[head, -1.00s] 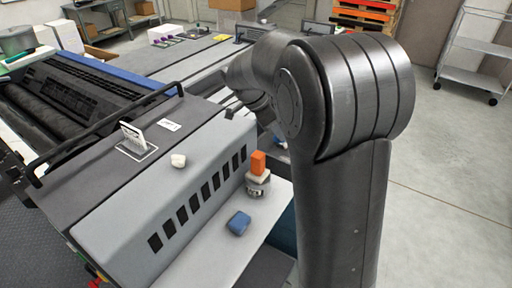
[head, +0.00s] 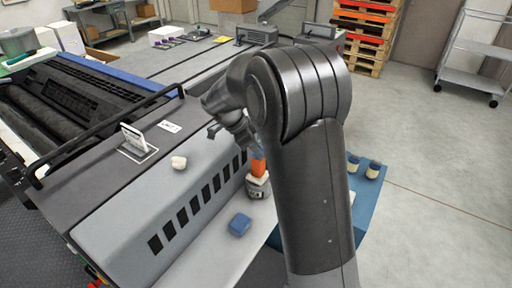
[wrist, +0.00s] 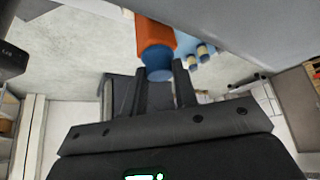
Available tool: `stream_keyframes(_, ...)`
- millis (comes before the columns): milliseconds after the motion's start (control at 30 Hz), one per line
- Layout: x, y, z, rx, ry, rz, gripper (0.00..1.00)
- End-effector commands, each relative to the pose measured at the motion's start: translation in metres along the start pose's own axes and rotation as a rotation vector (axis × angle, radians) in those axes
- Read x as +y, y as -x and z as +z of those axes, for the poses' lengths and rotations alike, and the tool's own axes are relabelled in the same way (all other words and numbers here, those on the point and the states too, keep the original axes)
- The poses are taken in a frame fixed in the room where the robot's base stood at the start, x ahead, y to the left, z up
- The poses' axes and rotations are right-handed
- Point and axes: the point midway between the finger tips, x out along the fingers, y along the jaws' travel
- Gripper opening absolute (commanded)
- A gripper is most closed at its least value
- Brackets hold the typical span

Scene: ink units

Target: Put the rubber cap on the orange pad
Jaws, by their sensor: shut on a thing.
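The orange pad (head: 258,167) shows as an upright orange block on top of a jar with a pale top (head: 258,186). My gripper (wrist: 161,78) is shut on a small blue piece (wrist: 158,72) that looks like the rubber cap. The cap is at the end of the orange pad (wrist: 155,38) in the wrist view; I cannot tell whether they touch. In the head view the cap (head: 258,151) shows as a blue patch just above the pad, partly hidden by my wrist.
A blue block (head: 240,224) lies on the pale ledge (head: 215,265) in front of the jar. A white lump (head: 179,162) sits on the grey machine housing (head: 130,205) to the left.

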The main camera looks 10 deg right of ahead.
Motion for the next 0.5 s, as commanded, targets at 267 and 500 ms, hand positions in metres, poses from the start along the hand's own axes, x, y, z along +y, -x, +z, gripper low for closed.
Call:
stream_keyframes(267, 0.0000, -0.0017, 0.0012, 0.000, 0.000, 0.000, 0.39)
stream_keyframes(500, 0.0000, -0.0016, 0.0010, 0.000, 0.000, 0.000, 0.48)
